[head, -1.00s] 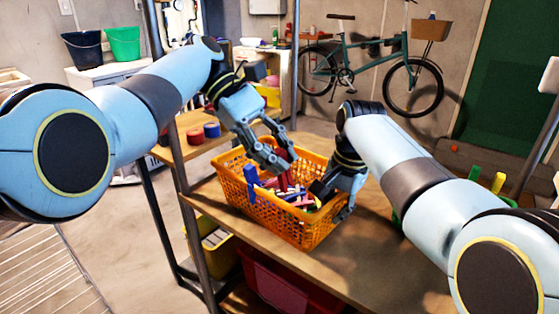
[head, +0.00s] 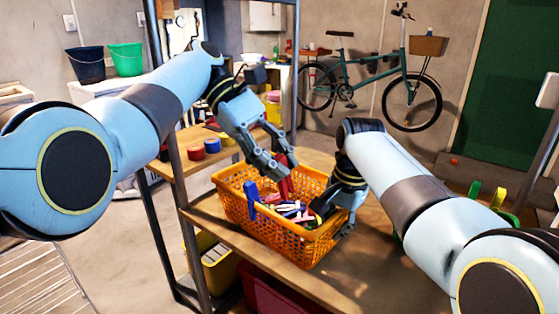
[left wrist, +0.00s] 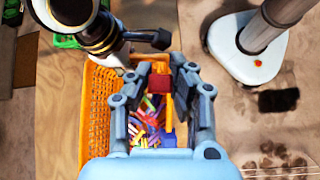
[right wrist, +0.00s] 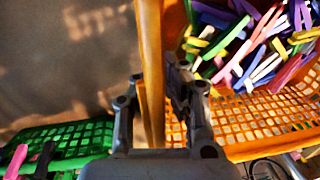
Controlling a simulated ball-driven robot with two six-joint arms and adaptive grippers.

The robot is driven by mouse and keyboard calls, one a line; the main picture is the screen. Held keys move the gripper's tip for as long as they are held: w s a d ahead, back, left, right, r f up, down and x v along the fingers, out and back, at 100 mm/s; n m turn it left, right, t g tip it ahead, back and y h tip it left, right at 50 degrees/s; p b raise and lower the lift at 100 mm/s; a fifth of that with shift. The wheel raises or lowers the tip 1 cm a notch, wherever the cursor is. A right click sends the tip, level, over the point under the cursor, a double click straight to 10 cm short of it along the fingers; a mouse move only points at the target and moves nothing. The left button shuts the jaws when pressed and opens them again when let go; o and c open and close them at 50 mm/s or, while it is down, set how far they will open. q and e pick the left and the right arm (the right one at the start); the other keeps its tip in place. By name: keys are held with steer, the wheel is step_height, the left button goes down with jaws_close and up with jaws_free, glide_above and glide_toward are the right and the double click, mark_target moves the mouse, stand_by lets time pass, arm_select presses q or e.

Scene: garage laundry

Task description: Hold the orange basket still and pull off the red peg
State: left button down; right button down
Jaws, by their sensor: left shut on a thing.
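The orange basket (head: 290,238) stands on the wooden shelf, holding several coloured pegs. My left gripper (head: 279,170) points down over the basket's far side, shut on the red peg (head: 286,185). In the left wrist view the red peg (left wrist: 160,84) shows between the fingers. I cannot tell whether its lower end is free of what is below. A blue peg (head: 250,188) stands upright at the basket's left wall. My right gripper (right wrist: 157,85) has one finger on each side of the basket's rim (right wrist: 150,40) and looks closed on it, at the right end in the head view.
Blue and red round items (head: 212,145) are on the shelf's back left. Yellow and dark red bins (head: 268,292) are below. A green basket (right wrist: 65,140) shows in the right wrist view. A shelf post (head: 180,185) stands left of the orange basket.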

steer(key=c, duration=1.4)
jaws_free()
steer(key=shift+r, duration=0.1)
